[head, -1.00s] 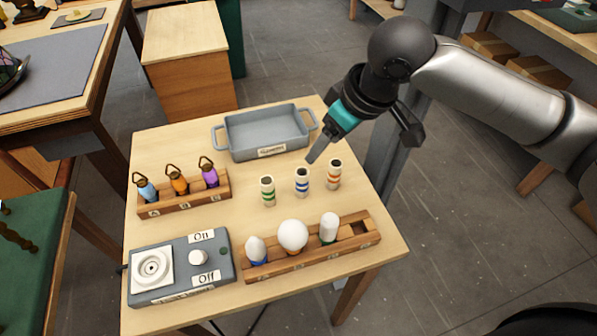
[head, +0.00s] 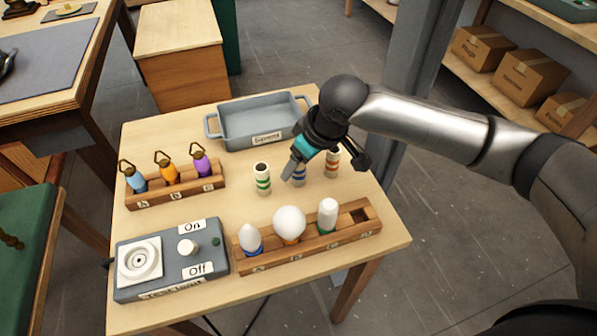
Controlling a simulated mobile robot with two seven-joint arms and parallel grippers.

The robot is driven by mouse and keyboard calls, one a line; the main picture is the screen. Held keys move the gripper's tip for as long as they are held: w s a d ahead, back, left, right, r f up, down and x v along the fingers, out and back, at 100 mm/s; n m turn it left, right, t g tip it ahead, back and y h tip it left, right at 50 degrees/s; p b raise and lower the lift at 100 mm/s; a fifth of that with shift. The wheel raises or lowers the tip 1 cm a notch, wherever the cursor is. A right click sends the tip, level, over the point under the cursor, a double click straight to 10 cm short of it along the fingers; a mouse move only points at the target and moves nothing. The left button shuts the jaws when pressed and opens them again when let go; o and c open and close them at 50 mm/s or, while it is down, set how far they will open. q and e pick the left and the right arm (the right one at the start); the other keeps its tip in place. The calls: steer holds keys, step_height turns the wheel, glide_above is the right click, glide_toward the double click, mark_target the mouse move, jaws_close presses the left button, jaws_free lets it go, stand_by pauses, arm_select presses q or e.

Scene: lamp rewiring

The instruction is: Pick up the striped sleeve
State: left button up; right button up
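Three upright white sleeves stand on the table. One has green stripes (head: 263,179), one has blue stripes (head: 299,177), and one has orange stripes (head: 332,165). My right gripper (head: 289,172) points down and left, its grey tip in front of the blue-striped sleeve in the picture and right of the green one. It hides the upper part of the blue-striped sleeve and part of the orange-striped one. I cannot tell whether it touches the blue one, or how far apart its fingers are. My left gripper is not in view.
A grey tray (head: 258,145) stands behind the sleeves. A wooden rack (head: 177,193) holds three coloured hooked pieces at left. A bulb rack (head: 318,248) with three white bulbs is in front. A grey switch box (head: 216,263) sits front left.

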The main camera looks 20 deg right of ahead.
jaws_close()
stand_by(0.6)
